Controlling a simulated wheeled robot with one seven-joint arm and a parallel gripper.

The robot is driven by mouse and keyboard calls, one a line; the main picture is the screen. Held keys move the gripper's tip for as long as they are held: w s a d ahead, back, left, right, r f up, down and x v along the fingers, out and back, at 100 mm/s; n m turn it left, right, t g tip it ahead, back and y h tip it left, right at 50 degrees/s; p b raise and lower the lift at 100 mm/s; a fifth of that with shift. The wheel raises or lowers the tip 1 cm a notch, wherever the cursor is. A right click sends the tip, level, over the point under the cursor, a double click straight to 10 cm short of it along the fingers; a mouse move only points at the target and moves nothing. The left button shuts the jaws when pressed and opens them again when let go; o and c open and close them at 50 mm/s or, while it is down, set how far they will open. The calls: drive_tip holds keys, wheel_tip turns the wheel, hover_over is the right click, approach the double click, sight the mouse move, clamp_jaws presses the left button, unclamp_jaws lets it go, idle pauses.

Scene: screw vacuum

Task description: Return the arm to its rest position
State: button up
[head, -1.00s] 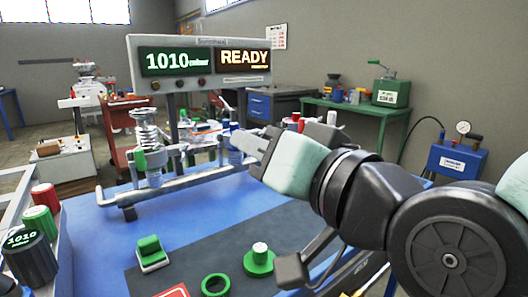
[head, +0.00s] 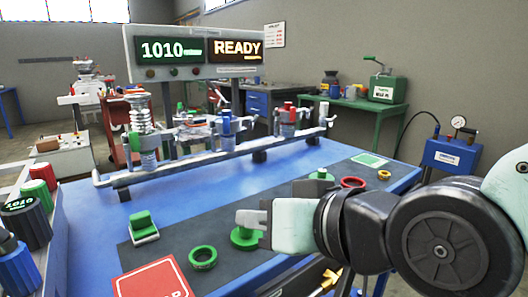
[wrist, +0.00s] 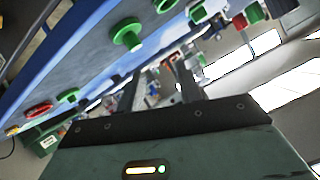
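My arm reaches in from the right in the head view. My gripper (head: 243,222) is over the front part of the blue bench (head: 105,215), beside a green round knob (head: 240,239) that it partly overlaps in the picture. In the wrist view my gripper (wrist: 158,78) has its two fingers apart with nothing held between them. The wrist view is strongly tilted, with the bench at upper left and bright windows at right.
A metal pipe rail (head: 205,160) with valves crosses the bench behind my gripper. A display (head: 190,52) reads 1010 and READY. A blue box with a gauge (head: 452,155) stands right.

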drive_tip(key=s+d+f+n+g+h+b, duration=0.25)
drive_tip(key=s+d+f+g+h, duration=0.2)
drive_tip(key=d+f, duration=0.4)
drive_tip(key=s+d+f+n+g+h+b, duration=0.1)
drive_tip(key=s+d+f+g+h+b, duration=0.4)
drive_tip(key=f, duration=0.7)
wheel_tip(320, 180, up, 30)
drive_tip(key=y+p, duration=0.1)
drive_tip(key=p, duration=2.9)
drive_tip(key=shift+s+d, duration=0.15)
drive_tip(key=shift+s, duration=0.3)
drive_tip(key=shift+f+y, duration=0.1)
drive_tip(key=shift+y, duration=0.15)
